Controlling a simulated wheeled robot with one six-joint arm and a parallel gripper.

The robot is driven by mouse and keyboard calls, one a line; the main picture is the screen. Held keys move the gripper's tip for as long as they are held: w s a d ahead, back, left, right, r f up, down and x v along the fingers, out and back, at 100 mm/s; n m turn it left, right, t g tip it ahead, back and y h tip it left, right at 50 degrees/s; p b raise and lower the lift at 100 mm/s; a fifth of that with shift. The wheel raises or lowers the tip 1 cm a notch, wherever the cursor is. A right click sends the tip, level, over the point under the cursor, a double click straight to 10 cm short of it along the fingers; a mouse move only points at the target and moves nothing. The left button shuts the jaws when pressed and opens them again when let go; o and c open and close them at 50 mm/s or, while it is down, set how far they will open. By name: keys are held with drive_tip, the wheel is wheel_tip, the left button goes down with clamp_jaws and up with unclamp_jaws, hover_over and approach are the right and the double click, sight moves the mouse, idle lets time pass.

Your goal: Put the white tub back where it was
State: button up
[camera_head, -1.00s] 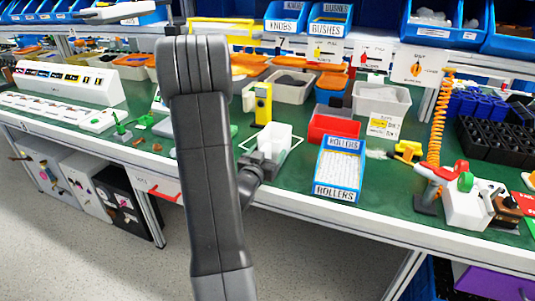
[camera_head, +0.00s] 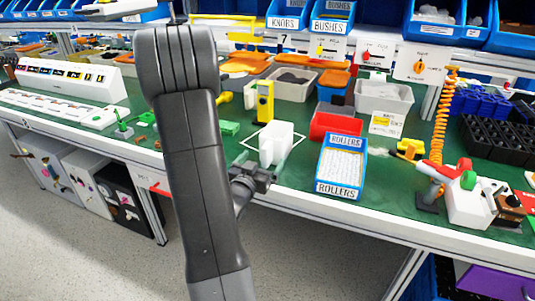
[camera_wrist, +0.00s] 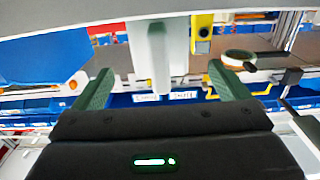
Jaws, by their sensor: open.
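The white tub (camera_head: 275,145) stands upright on the green bench top, within a thin white outline (camera_head: 299,143) marked there. It also shows in the wrist view (camera_wrist: 149,45), ahead of and between my two fingers, with a narrow white part pointing toward me. My gripper (camera_head: 262,176) is at the bench's front edge, just in front of the tub. In the wrist view my gripper (camera_wrist: 160,72) has its green fingers wide apart, with nothing clamped.
A yellow device (camera_head: 264,101) stands just behind the tub. A red bin (camera_head: 335,123) and the blue rollers box (camera_head: 341,165) are to its right. Small green parts (camera_head: 229,128) lie to the left. Some bare green bench lies between tub and rollers box.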

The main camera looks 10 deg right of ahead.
drive_tip(key=v, duration=0.5)
drive_tip(key=shift+s+a, duration=0.15)
drive_tip(key=shift+s, duration=0.1)
